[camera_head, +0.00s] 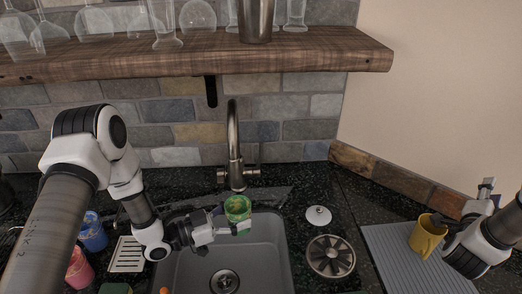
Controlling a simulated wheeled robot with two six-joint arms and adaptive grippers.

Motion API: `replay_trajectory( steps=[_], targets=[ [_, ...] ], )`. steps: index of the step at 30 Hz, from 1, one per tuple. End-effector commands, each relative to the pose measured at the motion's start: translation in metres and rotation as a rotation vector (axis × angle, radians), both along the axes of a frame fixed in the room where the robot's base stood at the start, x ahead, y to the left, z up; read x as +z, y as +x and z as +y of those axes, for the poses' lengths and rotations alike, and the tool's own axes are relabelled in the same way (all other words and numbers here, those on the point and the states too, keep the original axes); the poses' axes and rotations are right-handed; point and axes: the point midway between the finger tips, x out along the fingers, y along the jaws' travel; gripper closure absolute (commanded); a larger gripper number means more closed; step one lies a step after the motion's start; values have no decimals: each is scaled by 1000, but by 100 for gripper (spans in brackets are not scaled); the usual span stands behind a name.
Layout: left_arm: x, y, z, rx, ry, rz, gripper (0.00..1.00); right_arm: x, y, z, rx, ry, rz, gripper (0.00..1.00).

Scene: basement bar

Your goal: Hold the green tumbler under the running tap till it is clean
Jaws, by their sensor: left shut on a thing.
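The green tumbler (238,209) is in my left gripper (232,227), which is shut on it over the back part of the sink (180,275). The tumbler looks roughly upright, its open top facing up. The metal tap (234,140) stands at the sink's back edge, directly above the tumbler in the picture. I cannot make out a water stream, or whether the tumbler is clean.
A yellow mug (427,237) stands on the ridged grey mat (385,245), beside my right arm. A blue cup (93,235) and a red cup (79,268) stand left of the sink. A round strainer (331,256) and white stopper (318,215) lie right. A wooden shelf (300,55) with glasses hangs above.

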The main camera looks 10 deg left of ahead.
Motion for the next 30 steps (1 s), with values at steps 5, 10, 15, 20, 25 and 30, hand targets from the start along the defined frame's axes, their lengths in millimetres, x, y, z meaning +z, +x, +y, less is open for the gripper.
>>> replay_trajectory(
  steps=[5, 10, 15, 20, 25, 30],
  targets=[
    [0, 0, 0, 0, -1, -1, 81, 13, 77, 88, 378, -126, -77, 62],
    [0, 0, 0, 0, -1, -1, 81, 19, 119, 191, 753, -283, -137, 62],
    [0, 0, 0, 0, -1, -1, 81, 9, 126, 302, 1136, -480, -182, 62],
    [0, 0, 0, 0, -1, -1, 81, -15, 106, 393, 1471, -695, -219, 62],
    [0, 0, 0, 0, -1, -1, 81, -38, 83, 444, 1685, -863, -241, 62],
    [0, 0, 0, 0, -1, -1, 81, -44, 79, 462, 1735, -908, -246, 62]
  ],
)
